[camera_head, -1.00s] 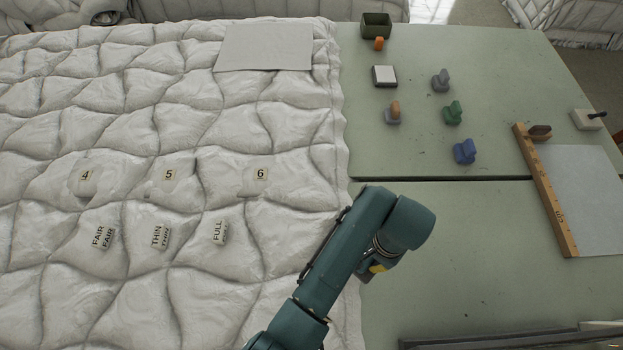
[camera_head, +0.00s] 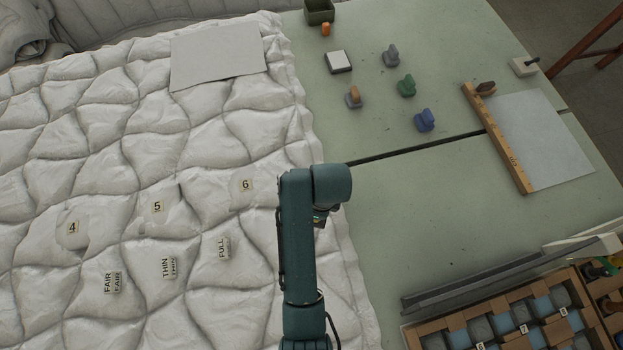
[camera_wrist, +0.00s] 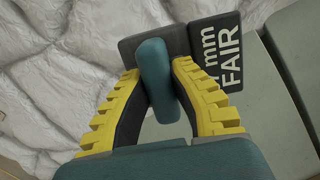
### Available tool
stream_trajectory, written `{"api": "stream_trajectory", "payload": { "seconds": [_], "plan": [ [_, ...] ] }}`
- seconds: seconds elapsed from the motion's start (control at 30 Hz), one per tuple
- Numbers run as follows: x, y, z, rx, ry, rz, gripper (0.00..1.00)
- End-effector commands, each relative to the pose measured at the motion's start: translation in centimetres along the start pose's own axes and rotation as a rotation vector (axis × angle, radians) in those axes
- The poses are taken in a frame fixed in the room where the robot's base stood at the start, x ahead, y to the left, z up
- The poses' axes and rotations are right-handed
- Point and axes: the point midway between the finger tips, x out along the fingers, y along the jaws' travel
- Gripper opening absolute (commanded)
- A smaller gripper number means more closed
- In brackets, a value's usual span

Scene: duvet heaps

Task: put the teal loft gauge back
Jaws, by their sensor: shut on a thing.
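My gripper (camera_wrist: 157,82) shows in the wrist view with its yellow ribbed fingers closed on the upright teal handle of the loft gauge (camera_wrist: 153,62). The gauge has a dark grey base beyond the handle. A dark plate lettered "mm FAIR" (camera_wrist: 216,62) adjoins that base; I cannot tell whether it is one piece with it. The duvet (camera_wrist: 50,65) and green table show behind, below the gauge. In the head view my gripper (camera_head: 321,222) is mostly hidden under my wrist, near the duvet's right edge, and the gauge cannot be made out.
Grey (camera_head: 391,55), green (camera_head: 407,86), blue (camera_head: 425,121) and orange-topped (camera_head: 354,97) handled pieces stand on the table (camera_head: 400,200). FAIR, THIN and FULL tags lie on the duvet.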

Motion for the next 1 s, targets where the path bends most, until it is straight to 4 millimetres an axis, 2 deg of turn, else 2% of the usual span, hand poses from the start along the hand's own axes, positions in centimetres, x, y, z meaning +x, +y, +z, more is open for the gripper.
{"api": "stream_trajectory", "payload": {
  "seconds": [0.03,0.1,0.23,0.43,0.67,0.8,1.0],
  "plan": [
    [-1.0,0.1,0.2,0.086,-0.001,-0.018,0.0],
    [-1.4,0.3,0.2,0.192,-0.001,-0.034,0.0],
    [-1.1,0.5,0.0,0.29,0.001,-0.047,0.0],
    [3.0,0.6,-0.6,0.301,0.002,-0.046,0.0],
    [5.6,0.5,-1.0,0.299,0.001,-0.048,0.0],
    [8.0,0.5,-1.4,0.299,0.002,-0.047,0.0],
    [8.4,0.4,-1.4,0.298,0.0,-0.051,0.0]
  ]
}}
